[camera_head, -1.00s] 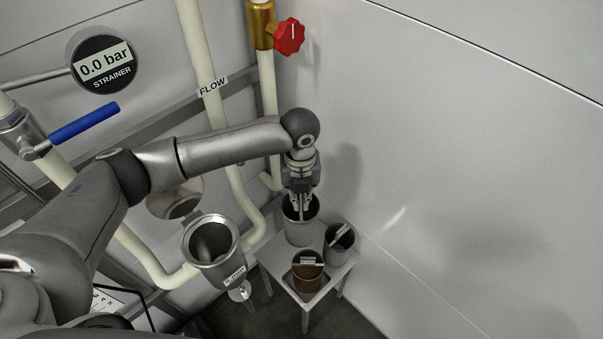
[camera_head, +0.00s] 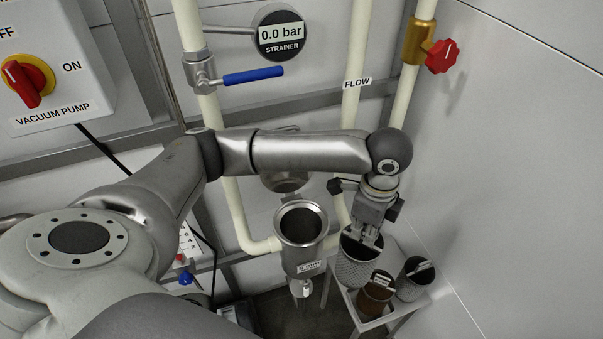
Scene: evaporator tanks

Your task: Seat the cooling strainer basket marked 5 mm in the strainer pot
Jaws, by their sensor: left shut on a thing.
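The strainer pot (camera_head: 301,256) is a steel vessel with an open top and a small label plate, below the middle of the head view. A round steel part (camera_head: 285,182), perhaps its lid, shows behind it, partly hidden by my arm. My left gripper (camera_head: 369,238) points down into the mouth of a tall grey mesh basket (camera_head: 354,272), right of the pot. It is shut on a part at the basket's top, probably the handle, which the fingers hide. No size mark on this basket can be read. I cannot tell whether its base touches the stand. My right gripper is out of view.
A rusty brown basket (camera_head: 372,302) and a smaller grey basket (camera_head: 411,288) stand close by on a small white stand (camera_head: 398,315). The blue-handled valve (camera_head: 252,76), pale pipes and red-knobbed valve (camera_head: 441,56) are behind. The wall is close on the right.

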